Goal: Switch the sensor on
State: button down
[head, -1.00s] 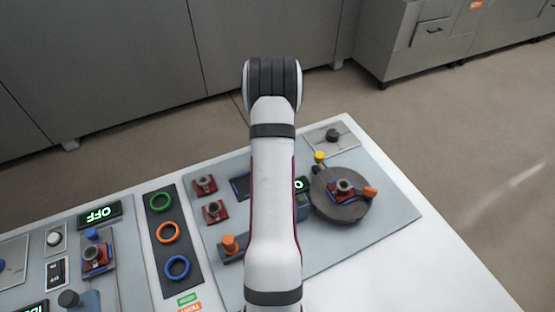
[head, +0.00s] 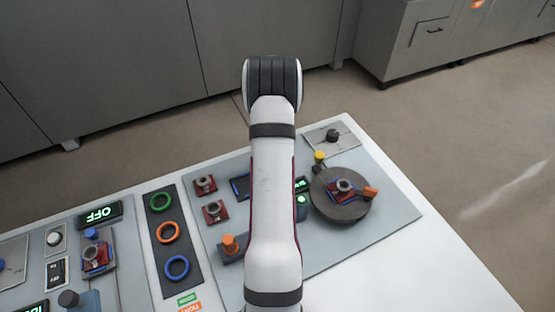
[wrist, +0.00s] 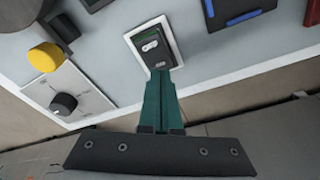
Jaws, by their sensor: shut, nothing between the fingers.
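In the wrist view my gripper (wrist: 160,78) is shut and empty, its green fingers together. Their tips are at the lower edge of a dark rocker switch (wrist: 152,44) in a white frame; I cannot tell whether they touch it. In the head view my arm hides the gripper and the switch. A small box with a lit green lamp (head: 302,200) shows just right of my arm, beside the turntable. Behind it, a display (head: 303,184) shows green characters, partly hidden by my arm.
The dark turntable (head: 325,205) carries a red-and-blue part (head: 342,188). A yellow knob (wrist: 46,56) and a black dial (wrist: 64,103) stand left of the fingers in the wrist view. Coloured rings (head: 168,232) and another panel with an OFF display (head: 100,214) lie left.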

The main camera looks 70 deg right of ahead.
notch_tip(320, 180, up, 5)
jog(key=shift+r, duration=0.2)
dwell(0.5)
jog(key=w+a+r+n, duration=0.1)
jog(key=w+a+r, duration=0.25)
jog(key=a, duration=0.35)
jog(key=w+a+r+n+y, duration=0.1)
jog(key=w+a+r, duration=0.25)
jog(key=a, duration=0.35)
jog(key=w+a+r+n, duration=0.1)
jog(key=w+a+r, duration=0.25)
jog(key=a, duration=0.35)
jog(key=s+a+r+n+y, duration=0.1)
jog(key=a+n, duration=0.1)
jog(key=a, duration=0.6)
jog(key=s+a+r+n, duration=0.1)
jog(key=a+r, duration=0.1)
jog(key=a, duration=0.6)
jog(key=s+a+f+n+y, duration=0.1)
jog(key=s+a+n, duration=0.2)
jog(key=s+a, duration=0.9)
jog(key=shift+s+a+g+y, duration=0.15)
jog(key=shift+a+g+y, duration=0.15)
jog(key=shift+a, duration=0.4)
